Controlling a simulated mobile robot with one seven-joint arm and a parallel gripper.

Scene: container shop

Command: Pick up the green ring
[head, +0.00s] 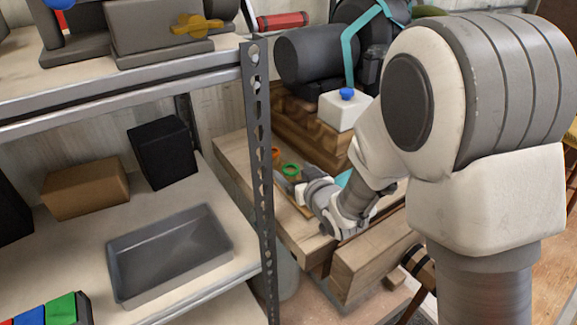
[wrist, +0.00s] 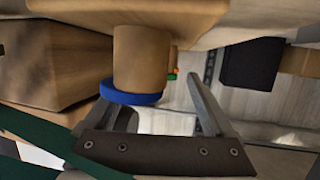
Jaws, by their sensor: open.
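The green ring (head: 291,169) lies on the wooden bench in the head view, beside an orange ring (head: 276,153). My gripper (head: 287,184) is just in front of the green ring and close to it. In the wrist view my gripper (wrist: 158,95) is open, with its two fingers spread. A blue ring (wrist: 131,94) around a wooden cylinder (wrist: 141,55) shows near the left finger. Only a small sliver of green (wrist: 172,77) shows behind the cylinder; most of that thing is hidden. I cannot tell whether the fingers touch anything.
A metal shelf post (head: 258,150) stands left of the bench. The shelf holds a grey tray (head: 120,283), a black box (head: 163,152) and a cardboard box (head: 85,188). A white block with a blue knob (head: 345,108) and dark machinery (head: 315,55) stand behind my arm.

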